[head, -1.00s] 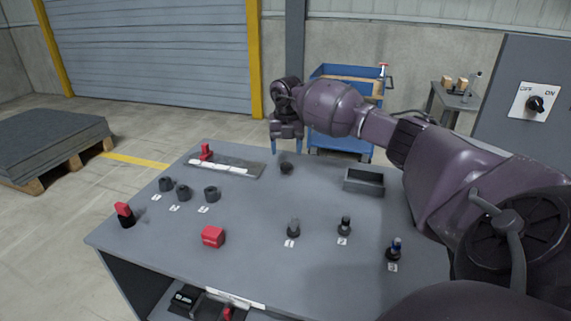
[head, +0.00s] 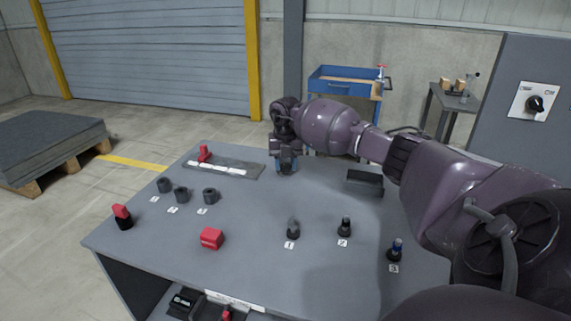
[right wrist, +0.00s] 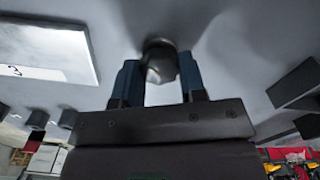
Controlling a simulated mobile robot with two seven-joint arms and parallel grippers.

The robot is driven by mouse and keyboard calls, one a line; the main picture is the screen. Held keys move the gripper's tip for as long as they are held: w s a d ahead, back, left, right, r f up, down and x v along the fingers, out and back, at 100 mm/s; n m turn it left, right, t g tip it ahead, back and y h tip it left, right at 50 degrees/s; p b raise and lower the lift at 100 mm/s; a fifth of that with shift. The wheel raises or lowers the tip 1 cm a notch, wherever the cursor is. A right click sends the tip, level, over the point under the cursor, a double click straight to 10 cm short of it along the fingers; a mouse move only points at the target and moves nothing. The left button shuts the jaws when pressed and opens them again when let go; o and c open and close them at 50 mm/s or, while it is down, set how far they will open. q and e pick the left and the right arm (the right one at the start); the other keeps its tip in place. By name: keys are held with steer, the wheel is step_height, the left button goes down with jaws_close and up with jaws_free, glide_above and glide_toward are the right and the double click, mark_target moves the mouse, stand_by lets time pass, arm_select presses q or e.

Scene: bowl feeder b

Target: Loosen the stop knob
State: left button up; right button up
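The stop knob, a small dark round knob (right wrist: 161,62) on the table top, shows in the right wrist view between the tips of my right gripper (right wrist: 161,75). The two blue-grey fingers stand apart, one on each side of it, very close to its sides. I cannot tell whether they touch it. In the head view my right gripper (head: 287,166) points down at the far middle of the table and hides the knob. My left gripper is not in view.
On the grey table (head: 250,270) are a plate with a red clamp (head: 204,153), several dark rings (head: 181,194), a red block (head: 211,239), a red-topped switch (head: 122,216), numbered pegs (head: 344,227) and a dark tray (head: 365,184). A blue cart (head: 345,83) stands behind.

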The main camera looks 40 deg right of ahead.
steer(key=shift+c, duration=1.2)
